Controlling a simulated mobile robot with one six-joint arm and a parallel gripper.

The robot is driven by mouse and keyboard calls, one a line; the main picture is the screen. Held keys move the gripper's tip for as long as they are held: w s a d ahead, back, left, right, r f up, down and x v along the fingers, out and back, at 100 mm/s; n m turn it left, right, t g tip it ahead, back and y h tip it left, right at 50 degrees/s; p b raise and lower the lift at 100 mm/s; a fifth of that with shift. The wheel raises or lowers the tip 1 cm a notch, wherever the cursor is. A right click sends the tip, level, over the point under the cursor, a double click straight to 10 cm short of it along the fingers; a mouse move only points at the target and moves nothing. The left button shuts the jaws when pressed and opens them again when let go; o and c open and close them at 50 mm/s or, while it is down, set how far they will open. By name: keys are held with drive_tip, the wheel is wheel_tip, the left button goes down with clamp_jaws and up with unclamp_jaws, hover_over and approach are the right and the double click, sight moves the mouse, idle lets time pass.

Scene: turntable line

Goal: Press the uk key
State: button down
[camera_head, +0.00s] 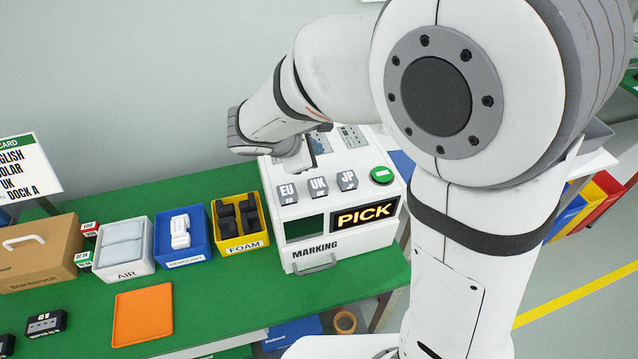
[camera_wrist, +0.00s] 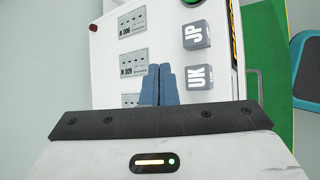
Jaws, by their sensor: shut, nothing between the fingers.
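The marking machine (camera_head: 345,252) is a white box with a sloped top on the green bench. Its grey uk key (camera_head: 318,187) sits between the EU key (camera_head: 287,193) and the JP key (camera_head: 347,180). My gripper is shut and empty, its blue fingertips (camera_wrist: 160,68) over the white panel. In the wrist view the uk key (camera_wrist: 199,77) is just right of the fingertips, apart from them in the picture, and the JP key (camera_wrist: 196,35) lies above it. The EU key is hidden in the wrist view. Fingertip height above the panel is unclear.
A round green button (camera_head: 382,175) sits right of the keys, above a lit PICK display (camera_head: 364,216). Bins of foam (camera_head: 243,246), desiccant (camera_head: 183,262) and air cushions (camera_head: 124,270) stand left of the machine. A brown case (camera_head: 40,262) and an orange tray (camera_head: 142,335) lie further left.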

sight(314, 186)
wheel_tip(314, 186, down, 7)
drive_tip(key=b, duration=0.5)
drive_tip(key=shift+f, duration=0.4)
drive_tip(key=shift+b, duration=0.3)
idle(1.1)
drive_tip(key=shift+f+b, duration=0.4)
drive_tip(key=shift+b, duration=0.05)
drive_tip(key=shift+f+b, duration=0.5)
drive_tip(key=shift+b, duration=0.05)
idle(0.5)
drive_tip(key=shift+r, duration=0.15)
idle(0.3)
drive_tip(key=shift+r+p, duration=0.7)
drive_tip(key=shift+r, duration=0.1)
